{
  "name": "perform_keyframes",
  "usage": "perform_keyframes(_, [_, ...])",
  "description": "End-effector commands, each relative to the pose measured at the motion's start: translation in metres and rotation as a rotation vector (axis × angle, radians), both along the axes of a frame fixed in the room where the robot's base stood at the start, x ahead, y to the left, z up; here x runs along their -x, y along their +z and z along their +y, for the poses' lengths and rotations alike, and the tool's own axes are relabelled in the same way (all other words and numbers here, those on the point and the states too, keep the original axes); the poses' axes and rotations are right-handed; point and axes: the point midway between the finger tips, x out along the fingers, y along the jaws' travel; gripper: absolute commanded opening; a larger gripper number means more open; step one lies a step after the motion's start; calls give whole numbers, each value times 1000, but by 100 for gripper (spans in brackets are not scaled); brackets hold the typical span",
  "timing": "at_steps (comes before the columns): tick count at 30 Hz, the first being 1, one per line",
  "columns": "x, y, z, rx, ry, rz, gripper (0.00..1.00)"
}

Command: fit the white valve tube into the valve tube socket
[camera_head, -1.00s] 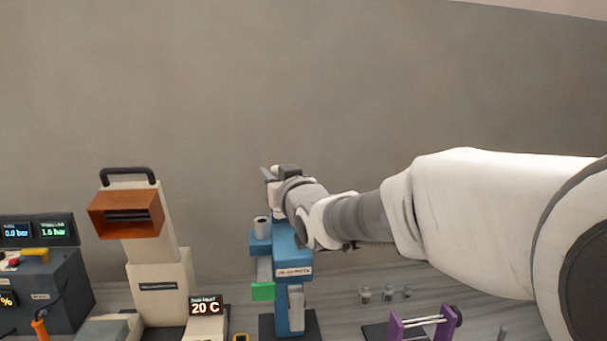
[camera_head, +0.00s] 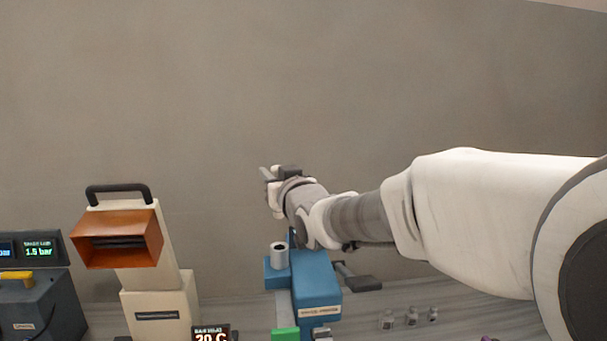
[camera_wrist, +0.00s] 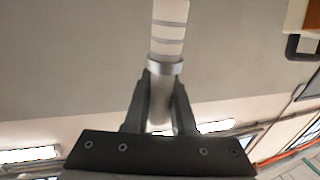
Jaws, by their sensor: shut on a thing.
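My gripper (camera_wrist: 160,110) is shut on a white valve tube (camera_wrist: 170,28) with grey bands and a grey metal collar. The tube points away from the wrist between the two dark fingers. In the head view my gripper (camera_head: 272,178) is raised in front of the wall, above a blue machine (camera_head: 315,280). The held tube is too small to make out there. A light grey upright cylinder (camera_head: 279,256) with a dark open top stands on the blue machine's left side, below my gripper and apart from it. I cannot tell whether it is the valve tube socket.
A cream machine with an orange hopper (camera_head: 117,240) and black handle stands at the left. A dark control box (camera_head: 32,305) with displays is at the far left. Several small clear vials (camera_head: 410,317) stand on the grey bench at the right. The air around my gripper is clear.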

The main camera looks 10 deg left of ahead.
Motion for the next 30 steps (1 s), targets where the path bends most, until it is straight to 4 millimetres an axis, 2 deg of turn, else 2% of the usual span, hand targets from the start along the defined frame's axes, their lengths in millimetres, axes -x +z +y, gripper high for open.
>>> perform_keyframes(24, [1,0,-1,-2,0,-4,0])
perform_keyframes(30, [1,-19,-1,-1,0,-3,0])
